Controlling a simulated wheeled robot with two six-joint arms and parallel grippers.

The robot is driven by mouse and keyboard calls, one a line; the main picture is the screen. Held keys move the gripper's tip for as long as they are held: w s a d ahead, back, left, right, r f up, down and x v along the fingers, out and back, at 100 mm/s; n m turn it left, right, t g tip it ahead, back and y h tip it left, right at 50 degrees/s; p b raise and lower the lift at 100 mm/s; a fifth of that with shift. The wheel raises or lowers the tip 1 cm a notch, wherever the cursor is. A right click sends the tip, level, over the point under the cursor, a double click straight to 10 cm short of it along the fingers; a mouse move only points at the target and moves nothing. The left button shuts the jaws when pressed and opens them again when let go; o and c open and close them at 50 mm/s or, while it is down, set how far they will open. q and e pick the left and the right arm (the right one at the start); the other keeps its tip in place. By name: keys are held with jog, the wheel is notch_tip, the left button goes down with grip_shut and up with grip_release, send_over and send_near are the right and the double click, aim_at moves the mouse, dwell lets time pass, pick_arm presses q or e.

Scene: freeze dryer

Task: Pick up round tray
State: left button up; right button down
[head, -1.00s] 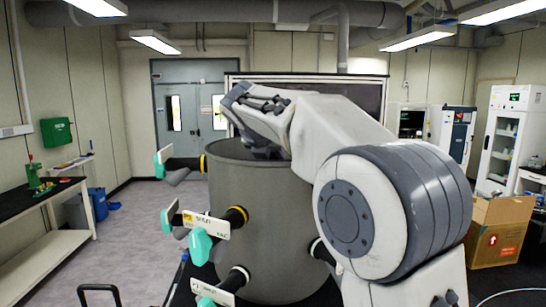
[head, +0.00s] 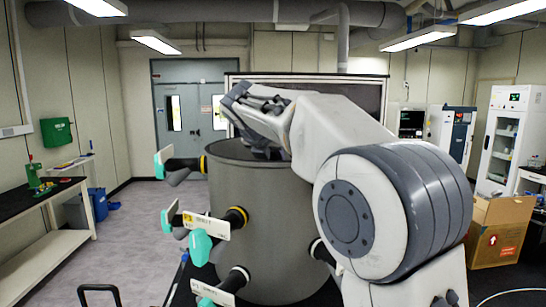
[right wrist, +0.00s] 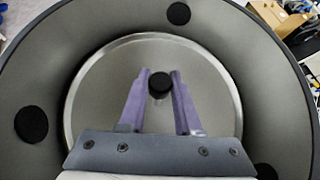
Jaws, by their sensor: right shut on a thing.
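The round tray (right wrist: 105,95) is a shiny metal disc with a raised rim, inside the grey drum. It shows in the right wrist view, with a black knob (right wrist: 160,86) at its middle. My right gripper (right wrist: 160,74) has its two purple fingers on either side of the knob, shut on it. In the head view my right arm reaches over the drum's rim, and the gripper (head: 264,152) is partly down in its mouth. The tray is hidden there by the drum wall. My left gripper is not in view.
The grey drum (head: 265,235) has several side ports with teal-handled valves (head: 200,246) sticking out left. Its wall surrounds the tray closely. A cardboard box (head: 497,230) stands at the right, and a bench (head: 40,220) at the left.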

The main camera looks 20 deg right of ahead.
jog(key=shift+r, duration=0.4)
jog(key=shift+r+p, duration=0.4)
jog(key=shift+p, duration=0.1)
jog(key=shift+r, duration=0.25)
jog(key=shift+r, duration=0.35)
jog(key=shift+r, duration=0.2)
jog(key=shift+r, duration=1.35)
jog(key=shift+r, duration=0.1)
jog(key=shift+r, duration=1.35)
